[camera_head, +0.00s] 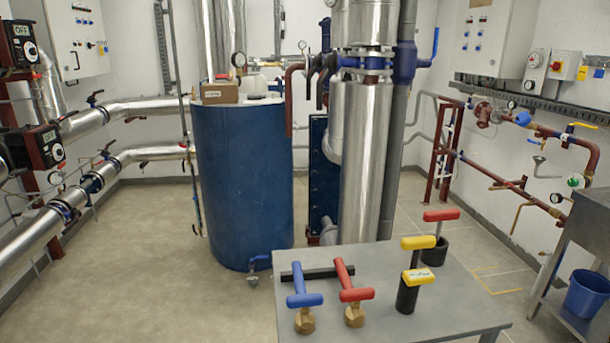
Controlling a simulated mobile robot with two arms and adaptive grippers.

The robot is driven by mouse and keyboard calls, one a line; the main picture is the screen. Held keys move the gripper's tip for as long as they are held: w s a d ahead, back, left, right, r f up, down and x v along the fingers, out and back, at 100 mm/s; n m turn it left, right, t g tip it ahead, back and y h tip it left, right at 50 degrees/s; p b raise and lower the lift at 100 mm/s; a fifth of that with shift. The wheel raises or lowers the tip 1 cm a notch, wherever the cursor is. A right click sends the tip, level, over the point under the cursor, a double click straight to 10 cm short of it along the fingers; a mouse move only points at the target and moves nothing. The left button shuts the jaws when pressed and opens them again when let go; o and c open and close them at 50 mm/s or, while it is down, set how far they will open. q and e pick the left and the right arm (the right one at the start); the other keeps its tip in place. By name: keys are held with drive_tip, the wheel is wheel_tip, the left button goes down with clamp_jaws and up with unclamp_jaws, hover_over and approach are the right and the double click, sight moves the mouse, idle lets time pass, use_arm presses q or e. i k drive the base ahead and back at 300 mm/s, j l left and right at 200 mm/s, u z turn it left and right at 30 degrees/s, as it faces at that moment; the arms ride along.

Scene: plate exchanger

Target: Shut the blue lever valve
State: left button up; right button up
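A blue lever (435,46) stands upright at the right end of a blue valve body (405,62) on the pipework above the silver column. Another blue valve (258,262) sits low at the front of the blue tank. A blue T-shaped handle (304,299) with a brass foot stands on the grey table. I cannot tell which of these the task names, or whether any valve is open or shut. Neither of my grippers is in view.
The grey table (440,310) in front also bears a red T-handle (356,294), yellow handles (419,276) and a red-topped tool (441,216). The blue tank (243,180) and silver column (362,160) stand behind it. Floor at left (140,270) is clear.

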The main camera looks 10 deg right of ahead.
sight(437, 30)
drive_tip(key=l+u, duration=0.1)
drive_tip(key=l, duration=0.75)
drive_tip(key=k+l, duration=0.1)
drive_tip(key=l, duration=0.75)
drive_tip(key=l+u, duration=0.15)
drive_tip(key=l, duration=0.7)
drive_tip(key=l+u, duration=0.2)
drive_tip(key=l, duration=2.4)
drive_tip(key=i+l, duration=0.3)
drive_tip(key=l, duration=0.2)
